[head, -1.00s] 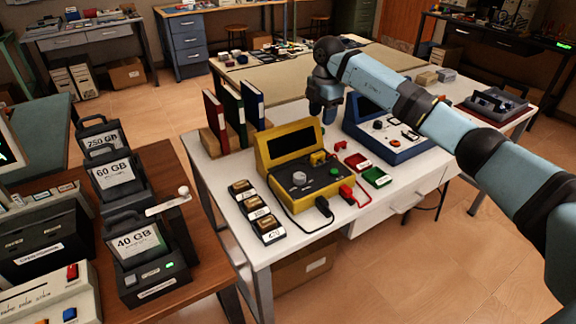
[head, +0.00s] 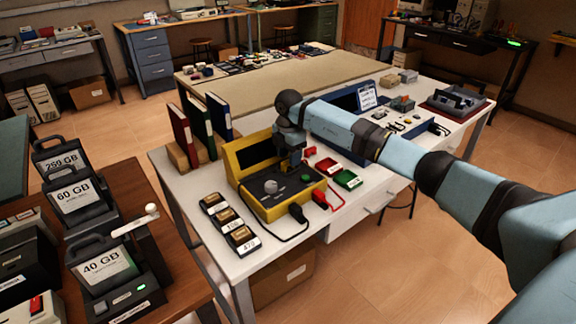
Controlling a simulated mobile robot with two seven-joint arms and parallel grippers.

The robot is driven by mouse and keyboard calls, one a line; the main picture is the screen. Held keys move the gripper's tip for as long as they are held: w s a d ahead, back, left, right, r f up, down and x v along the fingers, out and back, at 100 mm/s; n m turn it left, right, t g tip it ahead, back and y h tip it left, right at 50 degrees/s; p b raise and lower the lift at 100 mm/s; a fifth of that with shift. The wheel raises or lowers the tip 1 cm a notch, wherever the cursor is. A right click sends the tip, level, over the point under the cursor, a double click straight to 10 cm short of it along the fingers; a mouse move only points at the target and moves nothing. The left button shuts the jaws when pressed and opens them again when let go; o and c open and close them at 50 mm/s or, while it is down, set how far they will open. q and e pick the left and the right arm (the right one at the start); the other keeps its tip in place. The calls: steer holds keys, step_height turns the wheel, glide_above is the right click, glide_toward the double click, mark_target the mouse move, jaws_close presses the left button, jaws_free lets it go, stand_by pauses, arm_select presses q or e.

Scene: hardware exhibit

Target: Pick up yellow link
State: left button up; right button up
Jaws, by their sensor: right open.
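The yellow tester (head: 244,158) stands on the white table, with a dark screen, a grey knob (head: 270,186) and a green button. My right gripper (head: 296,164) is open and points down over the back right part of its panel. The small yellow link seen earlier on that part is now hidden behind the gripper. I cannot tell whether the fingers are around it or touching it. My left gripper is not in view.
Red (head: 326,165) and green (head: 347,180) small trays lie right of the tester. Black blocks with gold tops (head: 227,218) stand in front left. Red, green and blue binders (head: 181,134) stand behind left. A blue instrument (head: 347,99) is partly behind my right arm.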

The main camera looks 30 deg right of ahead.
steer(key=shift+d+f, duration=0.1)
steer(key=shift+f, duration=0.75)
jaws_close()
steer(key=shift+r, duration=0.2)
